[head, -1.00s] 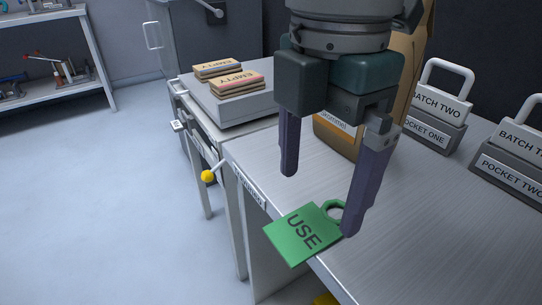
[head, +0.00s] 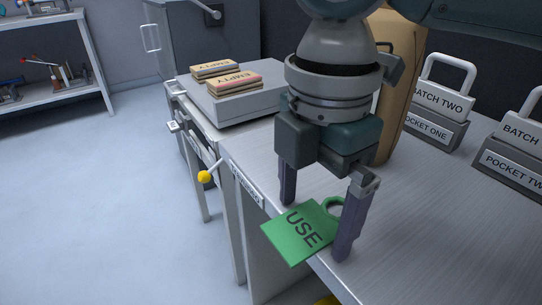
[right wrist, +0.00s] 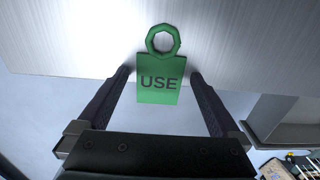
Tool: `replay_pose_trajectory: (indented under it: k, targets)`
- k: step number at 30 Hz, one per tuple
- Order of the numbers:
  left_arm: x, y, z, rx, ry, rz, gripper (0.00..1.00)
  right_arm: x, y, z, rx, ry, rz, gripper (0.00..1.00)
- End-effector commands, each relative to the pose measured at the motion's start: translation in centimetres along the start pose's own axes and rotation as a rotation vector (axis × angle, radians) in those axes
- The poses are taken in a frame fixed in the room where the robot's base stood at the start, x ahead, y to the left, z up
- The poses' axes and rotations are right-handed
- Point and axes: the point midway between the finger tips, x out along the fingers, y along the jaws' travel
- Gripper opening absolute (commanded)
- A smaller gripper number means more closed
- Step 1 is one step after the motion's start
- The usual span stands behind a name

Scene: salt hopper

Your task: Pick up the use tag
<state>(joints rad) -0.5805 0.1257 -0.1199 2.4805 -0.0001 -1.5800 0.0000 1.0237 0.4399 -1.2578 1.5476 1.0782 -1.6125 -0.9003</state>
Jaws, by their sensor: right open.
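The green use tag (head: 302,232) lies at the front edge of the metal worktop, its lettered plate sticking out past the edge and its ring on the worktop. It also shows in the right wrist view (right wrist: 159,82), with the ring pointing away from my gripper. My right gripper (head: 314,230) is open, pointing down, with one finger on each side of the tag. In the right wrist view the fingers (right wrist: 160,76) stand apart, with a gap between each and the tag. My left gripper is not in view.
The worktop (head: 440,230) is clear to the right. Batch two holder (head: 440,100) and another labelled holder (head: 515,165) stand behind. A brown sack (head: 398,100) stands behind my right gripper. Stacks marked EMPTY (head: 234,83) lie on a grey box. A yellow-knobbed lever (head: 205,177) sticks out at left.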

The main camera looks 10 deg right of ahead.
Motion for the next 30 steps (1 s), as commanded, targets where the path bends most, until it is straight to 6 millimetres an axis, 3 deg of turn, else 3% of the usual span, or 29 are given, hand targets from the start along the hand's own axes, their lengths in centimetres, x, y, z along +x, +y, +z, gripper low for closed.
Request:
replay_pose_trajectory:
  k: [2, 21, 30]
  targets:
    - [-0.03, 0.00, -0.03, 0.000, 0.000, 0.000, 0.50, 0.03, 0.00, -0.01, 0.000, 0.000, 0.000, 0.94]
    - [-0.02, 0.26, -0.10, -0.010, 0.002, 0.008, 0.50, 0.04, -0.01, -0.01, 0.000, 0.000, 0.000, 0.22]
    - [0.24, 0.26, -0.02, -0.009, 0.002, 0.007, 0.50, 0.01, 0.02, -0.01, -0.001, 0.000, 0.001, 0.21]
